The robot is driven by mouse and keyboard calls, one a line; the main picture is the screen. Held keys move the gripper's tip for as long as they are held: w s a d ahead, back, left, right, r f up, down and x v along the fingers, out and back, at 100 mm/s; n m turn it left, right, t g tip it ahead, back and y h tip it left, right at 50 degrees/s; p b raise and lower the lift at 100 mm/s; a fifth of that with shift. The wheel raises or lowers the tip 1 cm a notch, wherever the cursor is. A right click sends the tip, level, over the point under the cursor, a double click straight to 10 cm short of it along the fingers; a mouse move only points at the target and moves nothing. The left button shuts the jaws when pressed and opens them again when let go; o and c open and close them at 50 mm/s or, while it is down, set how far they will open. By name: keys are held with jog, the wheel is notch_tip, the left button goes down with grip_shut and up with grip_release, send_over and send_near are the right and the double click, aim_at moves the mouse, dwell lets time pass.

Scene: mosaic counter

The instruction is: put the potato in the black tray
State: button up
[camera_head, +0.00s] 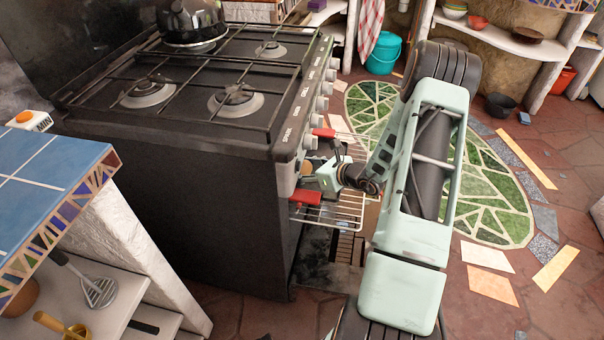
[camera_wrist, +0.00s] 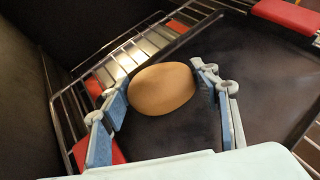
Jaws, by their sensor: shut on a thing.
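The potato (camera_wrist: 162,92) is a smooth brown oval in the wrist view. My gripper (camera_wrist: 156,82) is shut on it, with one finger at its left side and one at its right. A flat dark surface, seemingly the black tray (camera_wrist: 262,75), lies beneath and to the right of the potato on a wire rack. I cannot tell whether the potato touches it.
The wire oven rack (camera_head: 345,208) sticks out from the black stove (camera_head: 190,190). Red pieces (camera_head: 306,197) sit at the rack's edges near my gripper. A blue-tiled counter (camera_head: 40,180) stands at the left.

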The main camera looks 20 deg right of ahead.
jog(key=shift+f, duration=0.4)
jog(key=shift+f, duration=0.2)
jog(key=o, duration=1.2)
jog(key=shift+o, duration=0.2)
jog(key=shift+r, duration=0.3)
jog(key=p+v, duration=0.3)
jog(key=v, duration=0.9)
jog(key=shift+f, duration=0.15)
